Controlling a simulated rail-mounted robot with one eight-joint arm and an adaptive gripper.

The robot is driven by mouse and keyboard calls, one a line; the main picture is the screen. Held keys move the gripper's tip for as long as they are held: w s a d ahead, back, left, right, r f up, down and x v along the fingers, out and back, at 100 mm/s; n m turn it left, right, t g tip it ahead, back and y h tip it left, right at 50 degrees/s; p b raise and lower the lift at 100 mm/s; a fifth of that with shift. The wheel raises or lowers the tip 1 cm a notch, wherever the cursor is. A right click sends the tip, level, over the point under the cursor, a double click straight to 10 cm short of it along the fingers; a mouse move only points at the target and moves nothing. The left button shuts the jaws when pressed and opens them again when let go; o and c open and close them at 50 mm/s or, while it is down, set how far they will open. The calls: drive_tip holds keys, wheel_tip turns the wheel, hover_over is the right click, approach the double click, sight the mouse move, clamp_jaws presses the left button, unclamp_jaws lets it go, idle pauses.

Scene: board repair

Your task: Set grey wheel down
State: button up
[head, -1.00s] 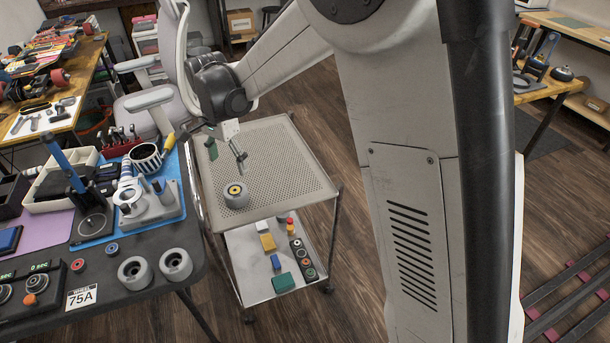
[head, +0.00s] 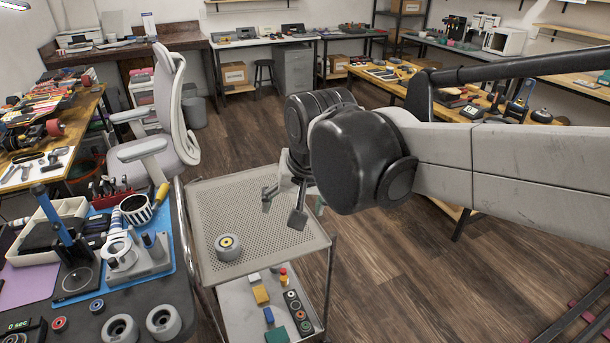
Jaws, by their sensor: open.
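A grey wheel (head: 228,247) with a yellow ring and dark centre lies flat on the perforated top shelf of the cart (head: 257,195), near its front left. My gripper (head: 283,209) is open and empty. It hangs over the right half of the top shelf, up and to the right of the wheel and apart from it. My arm's dark wrist hides part of the gripper. Two more grey wheels, one (head: 121,328) and another (head: 163,321), lie on the dark workbench at the left front.
The cart's lower shelf (head: 237,313) holds coloured blocks and a dark strip. An office chair (head: 165,120) is behind the bench. Open floor lies right of the cart.

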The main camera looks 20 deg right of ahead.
drive_tip(key=s+d+f+n+t, duration=0.1)
drive_tip(key=s+d+n+t, duration=0.1)
drive_tip(key=s, duration=0.7)
drive_tip(key=shift+s+d+f+n+h, duration=0.2)
drive_tip(key=shift+d+f+n+h, duration=0.15)
drive_tip(key=shift+d+n, duration=0.6)
drive_tip(key=shift+d+m, duration=0.2)
drive_tip(key=shift+m, duration=0.05)
